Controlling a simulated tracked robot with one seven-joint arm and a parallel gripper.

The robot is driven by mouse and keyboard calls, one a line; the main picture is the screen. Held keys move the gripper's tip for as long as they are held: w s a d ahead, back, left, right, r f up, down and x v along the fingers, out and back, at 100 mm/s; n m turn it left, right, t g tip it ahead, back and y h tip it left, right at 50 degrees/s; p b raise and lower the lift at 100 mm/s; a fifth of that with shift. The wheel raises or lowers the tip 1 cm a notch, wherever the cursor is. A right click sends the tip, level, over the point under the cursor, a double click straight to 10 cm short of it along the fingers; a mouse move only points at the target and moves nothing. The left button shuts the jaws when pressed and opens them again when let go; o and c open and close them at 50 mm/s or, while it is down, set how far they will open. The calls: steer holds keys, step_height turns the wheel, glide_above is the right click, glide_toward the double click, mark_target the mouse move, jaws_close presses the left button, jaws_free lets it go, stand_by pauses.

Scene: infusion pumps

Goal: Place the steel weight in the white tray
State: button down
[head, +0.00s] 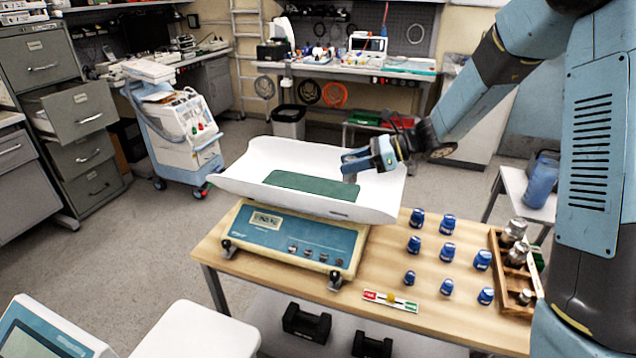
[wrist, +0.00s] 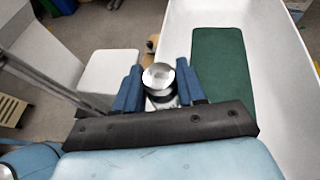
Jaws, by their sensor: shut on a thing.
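My gripper (head: 352,163) is shut on a shiny steel weight (wrist: 158,76), which sits between the two blue fingers in the wrist view. In the head view the weight is mostly hidden by the fingers. The white tray (head: 240,180) is a wide, curved pan on top of a blue-fronted scale, with a dark green mat (head: 310,190) in it. In the head view my gripper appears above the right part of the tray. In the wrist view the tray (wrist: 268,60) and its mat (wrist: 218,75) lie to the right of the held weight.
The scale (head: 290,240) stands on a wooden table (head: 385,270). Several blue weights (head: 447,252) stand right of it, beside a wooden rack (head: 505,285) holding several steel weights. A small coloured level strip (head: 390,300) lies in front. My arm reaches in from the right.

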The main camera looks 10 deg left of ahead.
steer(key=w+a+f, duration=0.2)
steer(key=w+f, duration=0.1)
steer(key=w+a+f, duration=0.3)
steer(key=w, duration=0.1)
steer(key=w+a+f, duration=0.2)
steer(key=w+f, duration=0.1)
steer(key=shift+w+a+f, duration=0.2)
steer(key=shift+w, duration=0.15)
steer(key=shift+w+f, duration=0.1)
steer(key=shift+f, duration=1.6)
steer(key=c, duration=0.6)
jaws_free()
steer(key=v, duration=1.2)
